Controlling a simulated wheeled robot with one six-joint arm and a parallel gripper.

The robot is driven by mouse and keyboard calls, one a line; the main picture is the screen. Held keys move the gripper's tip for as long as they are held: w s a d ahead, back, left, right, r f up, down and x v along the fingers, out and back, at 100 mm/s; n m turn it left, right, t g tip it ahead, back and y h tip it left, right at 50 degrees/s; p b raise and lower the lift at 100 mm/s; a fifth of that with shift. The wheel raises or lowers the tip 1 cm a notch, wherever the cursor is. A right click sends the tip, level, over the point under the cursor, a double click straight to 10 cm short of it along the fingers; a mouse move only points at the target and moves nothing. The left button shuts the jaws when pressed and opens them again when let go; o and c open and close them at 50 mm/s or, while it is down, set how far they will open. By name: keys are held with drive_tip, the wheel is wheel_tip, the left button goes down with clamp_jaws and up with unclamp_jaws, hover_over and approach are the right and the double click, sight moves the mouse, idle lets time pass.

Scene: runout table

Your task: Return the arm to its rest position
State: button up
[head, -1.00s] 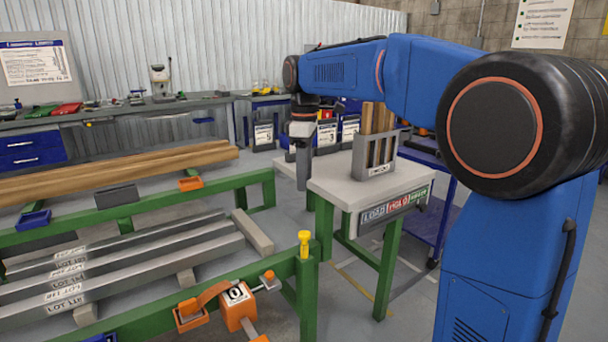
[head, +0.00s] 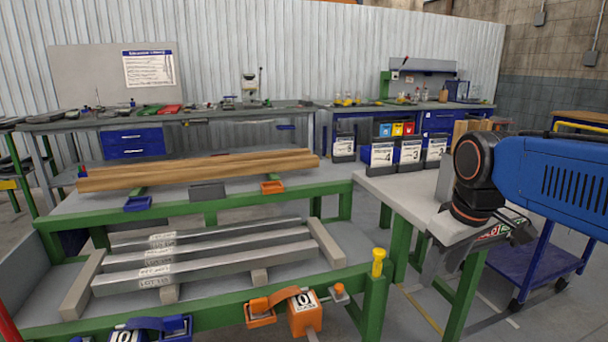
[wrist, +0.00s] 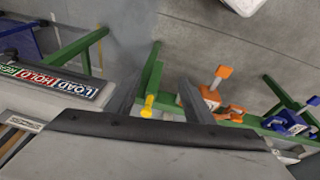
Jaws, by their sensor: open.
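My blue arm reaches in from the right of the head view, with its black wrist in front of the small light-topped table (head: 395,197). My gripper (head: 440,268) points down beside that table's near edge and is partly hidden by the wrist. In the wrist view my gripper (wrist: 160,106) shows two grey fingers spread apart with nothing between them. Floor and green frame parts show beyond the fingers.
The LOAD/HOLD sign (wrist: 65,82) on the small table is close by on the left. A yellow-capped green post (head: 378,262) and orange clamps (head: 304,314) stand nearby. Steel bars (head: 205,262) and timber beams (head: 200,170) lie on the green rack. A blue cart (head: 535,265) stands at right.

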drive_tip(key=s+d+f+m+t, duration=0.1)
drive_tip(key=s+f+m, duration=0.3)
drive_tip(key=s+f, duration=0.6)
drive_tip(key=shift+s+d+m+t, duration=0.4)
drive_tip(key=shift+s, duration=0.3)
